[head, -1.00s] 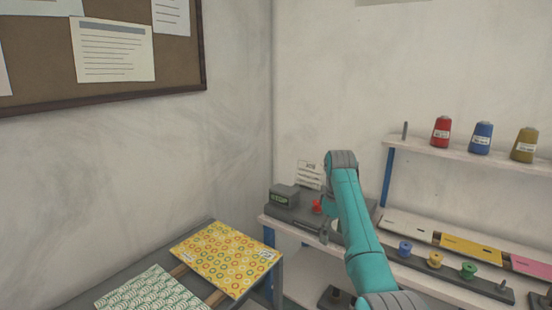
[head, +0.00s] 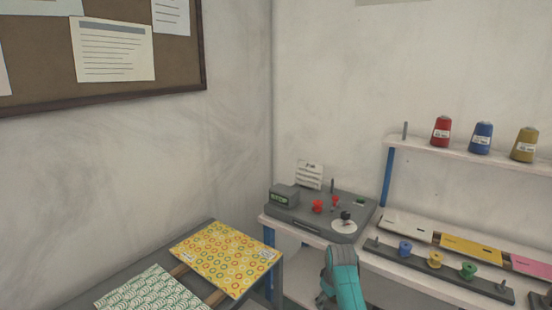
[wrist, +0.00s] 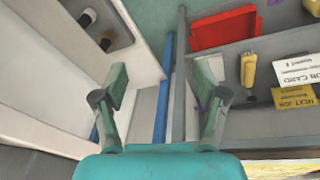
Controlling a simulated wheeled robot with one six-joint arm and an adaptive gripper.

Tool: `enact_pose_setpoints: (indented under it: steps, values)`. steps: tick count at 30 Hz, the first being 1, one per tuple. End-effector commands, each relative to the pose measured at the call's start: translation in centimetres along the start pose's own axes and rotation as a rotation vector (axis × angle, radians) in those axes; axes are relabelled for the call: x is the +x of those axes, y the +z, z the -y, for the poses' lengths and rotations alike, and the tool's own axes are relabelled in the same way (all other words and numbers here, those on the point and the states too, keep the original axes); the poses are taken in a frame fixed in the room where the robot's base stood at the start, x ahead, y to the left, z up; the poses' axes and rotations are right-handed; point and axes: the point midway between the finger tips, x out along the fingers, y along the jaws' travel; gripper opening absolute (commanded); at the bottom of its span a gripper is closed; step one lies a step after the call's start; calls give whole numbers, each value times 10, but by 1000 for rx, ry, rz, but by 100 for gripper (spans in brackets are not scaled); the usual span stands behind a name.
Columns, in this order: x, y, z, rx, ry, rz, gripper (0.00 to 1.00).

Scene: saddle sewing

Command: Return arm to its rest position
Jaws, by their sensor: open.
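My arm (head: 343,276) shows in the head view as a teal link low in the frame, in front of the shelf unit. The gripper end is not clearly seen there. In the wrist view my gripper (wrist: 160,95) is open, with its two grey-green fingers well apart and nothing between them. Behind the gap are a blue post (wrist: 163,90) and table edges, apart from the fingers.
A grey device (head: 320,213) with red knobs stands on the workbench. Coloured spools (head: 436,260) sit in a holder to the right, with thread cones (head: 481,138) above. Patterned sheets (head: 228,257) lie on the left table. The wrist view shows a red tray (wrist: 222,30) and a yellow tool (wrist: 248,70).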

Motion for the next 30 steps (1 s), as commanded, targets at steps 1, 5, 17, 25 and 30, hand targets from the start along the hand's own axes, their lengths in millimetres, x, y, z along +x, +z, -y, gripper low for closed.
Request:
enact_pose_setpoints:
  steps: [1, 5, 17, 25, 30]
  values:
    - [20, 15, 9, 11, 9, -14, 72]
    - [57, 46, 27, 42, 39, -66, 72]
    - [130, 154, 90, 137, 120, -228, 72]
    - [142, 231, 137, 199, 167, -342, 72]
    - [135, 280, 166, 238, 192, -415, 72]
